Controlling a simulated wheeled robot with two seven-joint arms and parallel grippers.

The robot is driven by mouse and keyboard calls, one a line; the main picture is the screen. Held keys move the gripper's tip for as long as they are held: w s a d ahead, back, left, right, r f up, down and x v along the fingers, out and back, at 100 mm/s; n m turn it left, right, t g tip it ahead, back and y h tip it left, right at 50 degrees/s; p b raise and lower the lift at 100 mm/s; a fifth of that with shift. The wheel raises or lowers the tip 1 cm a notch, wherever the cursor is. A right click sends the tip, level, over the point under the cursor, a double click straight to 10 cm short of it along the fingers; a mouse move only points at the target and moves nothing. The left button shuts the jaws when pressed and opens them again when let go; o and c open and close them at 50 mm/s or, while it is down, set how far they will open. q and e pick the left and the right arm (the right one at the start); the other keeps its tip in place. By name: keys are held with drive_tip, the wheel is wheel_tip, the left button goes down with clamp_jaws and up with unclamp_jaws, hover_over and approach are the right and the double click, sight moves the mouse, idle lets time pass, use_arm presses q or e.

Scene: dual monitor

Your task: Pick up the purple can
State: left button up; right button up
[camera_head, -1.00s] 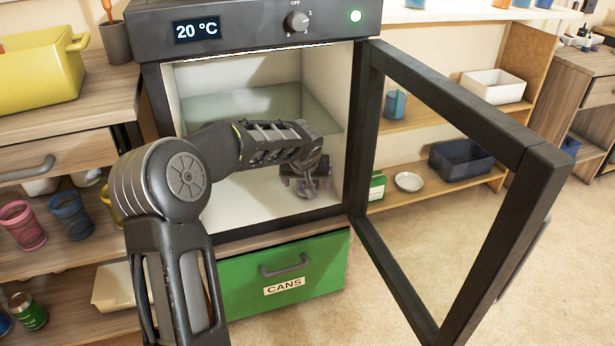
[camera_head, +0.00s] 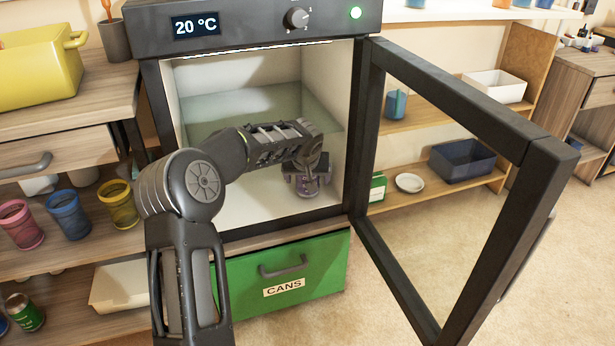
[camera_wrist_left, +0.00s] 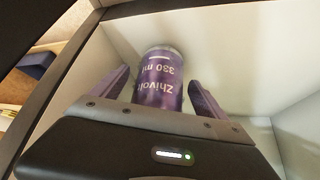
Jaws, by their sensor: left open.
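The purple can (camera_wrist_left: 160,80) stands inside the open cabinet, with "Zhivolt 330 ml" on its side, in the left wrist view. My left gripper (camera_wrist_left: 158,84) is open, with one finger on each side of the can. Whether the fingers touch it I cannot tell. In the head view my left gripper (camera_head: 307,184) is low inside the cabinet near its front right, and a small purple patch shows at its fingers. The can is otherwise hidden there by the gripper. My right gripper is not in view.
The cabinet's glass door (camera_head: 455,95) stands open to the right. A green drawer (camera_head: 235,285) labelled CANS is shut below. The cabinet's right wall (camera_head: 328,90) is close to my gripper. Shelves with several cups (camera_head: 68,214) stand on the left.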

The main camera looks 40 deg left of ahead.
use_arm(q)
drive_tip(key=shift+c, duration=0.4)
clamp_jaws()
idle(0.6)
